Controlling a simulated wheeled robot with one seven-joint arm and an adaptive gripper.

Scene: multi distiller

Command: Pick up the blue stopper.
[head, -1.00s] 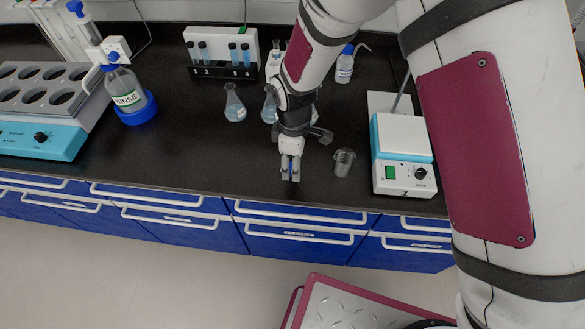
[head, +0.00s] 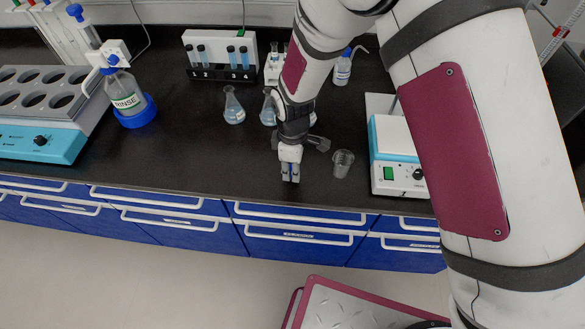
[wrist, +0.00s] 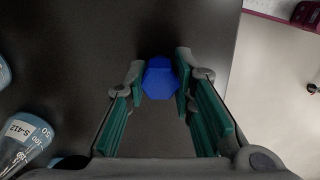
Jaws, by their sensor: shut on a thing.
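The blue stopper (wrist: 160,79) shows in the wrist view as a blue, many-sided piece between the two fingertips. My gripper (wrist: 160,84) is shut on it, with a fingertip against each side. In the head view my gripper (head: 290,176) points down at the counter near its front edge. The stopper is hidden by the fingers in the head view. I cannot tell whether it touches the counter.
A clear beaker (head: 342,163) stands just right of my gripper, with a hotplate (head: 398,150) beyond it. Flasks (head: 233,106) stand behind on the black counter (head: 190,160). A labelled flask (wrist: 22,140) is at the lower left in the wrist view. Counter left of my gripper is clear.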

